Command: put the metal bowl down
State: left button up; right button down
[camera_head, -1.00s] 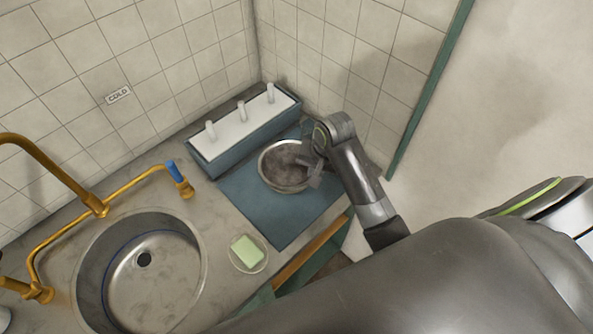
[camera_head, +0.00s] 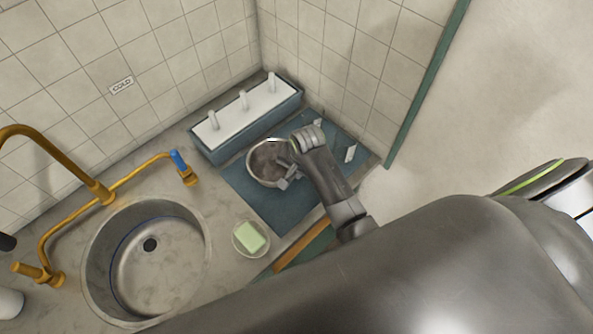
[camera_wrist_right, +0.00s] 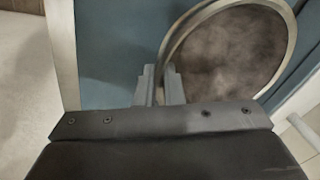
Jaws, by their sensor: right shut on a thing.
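The metal bowl (camera_head: 264,163) is a round, shiny bowl with a grey-brown, mottled inside. It is over the left part of the blue mat (camera_head: 287,212), beside the long tray. I cannot tell whether its base touches the mat. My right gripper (camera_head: 285,178) is shut on the bowl's near right rim. In the right wrist view the gripper's fingers (camera_wrist_right: 161,84) pinch the edge of the bowl (camera_wrist_right: 232,50), and the mat (camera_wrist_right: 112,40) shows below. My left gripper is not in view.
A blue tray with a white top and several white pegs (camera_head: 243,113) stands behind the bowl. A green soap on a dish (camera_head: 249,237) and the sink (camera_head: 152,255) lie to the left. Two small pale pieces (camera_head: 350,153) lie on the mat's right part.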

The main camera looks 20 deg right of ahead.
jog(key=shift+f, duration=0.5)
jog(key=c, duration=1.5)
grip_release()
jog(key=shift+f, duration=0.15)
jog(key=shift+c, duration=0.2)
jog(key=shift+s+r, duration=0.1)
jog(key=shift+r, duration=0.6)
jog(key=b+v, duration=0.1)
jog(key=v, duration=1)
